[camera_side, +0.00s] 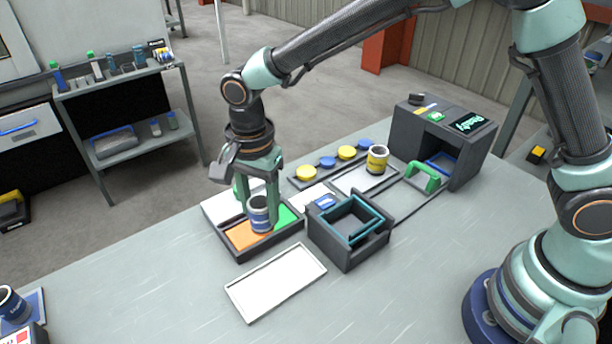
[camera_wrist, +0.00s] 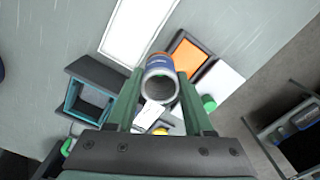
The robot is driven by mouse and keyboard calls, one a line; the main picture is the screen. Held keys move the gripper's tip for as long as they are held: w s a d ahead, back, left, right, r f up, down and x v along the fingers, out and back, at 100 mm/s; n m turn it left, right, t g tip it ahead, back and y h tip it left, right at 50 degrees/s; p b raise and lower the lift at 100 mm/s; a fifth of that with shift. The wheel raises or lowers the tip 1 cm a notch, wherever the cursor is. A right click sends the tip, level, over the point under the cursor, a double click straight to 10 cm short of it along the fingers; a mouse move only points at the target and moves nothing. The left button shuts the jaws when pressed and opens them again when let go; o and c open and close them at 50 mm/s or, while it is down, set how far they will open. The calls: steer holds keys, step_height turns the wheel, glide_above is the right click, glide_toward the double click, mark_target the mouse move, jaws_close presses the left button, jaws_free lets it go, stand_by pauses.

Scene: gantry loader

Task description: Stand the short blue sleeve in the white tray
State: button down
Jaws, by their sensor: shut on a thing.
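My gripper (camera_side: 262,205) is shut on a blue sleeve (camera_side: 259,221) with a pale rim. The sleeve is upright over the orange and green part of a dark sectioned tray; I cannot tell whether it touches the tray. In the wrist view the sleeve (camera_wrist: 161,70) sits between the two fingers of my gripper (camera_wrist: 160,82), its open end facing the camera. The white tray (camera_side: 275,282) lies flat on the table, in front of the sectioned tray, and looks empty. It also shows at the top of the wrist view (camera_wrist: 137,28).
The dark sectioned tray (camera_side: 262,246) and a dark open box (camera_side: 350,249) stand behind the white tray. Farther back are a yellow sleeve (camera_side: 377,160), a row of yellow and blue discs (camera_side: 327,162) and a dark machine (camera_side: 470,156).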

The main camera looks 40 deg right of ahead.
steer(key=s+d, duration=0.3)
steer(key=s, duration=0.4)
steer(key=shift+w+f, duration=0.15)
steer(key=shift+f, duration=1.65)
steer(key=shift+w+f, duration=0.15)
steer(key=shift+f, duration=1.6)
steer(key=shift+f, duration=0.2)
steer(key=shift+c, duration=1)
jaws_free()
steer(key=shift+o, duration=1)
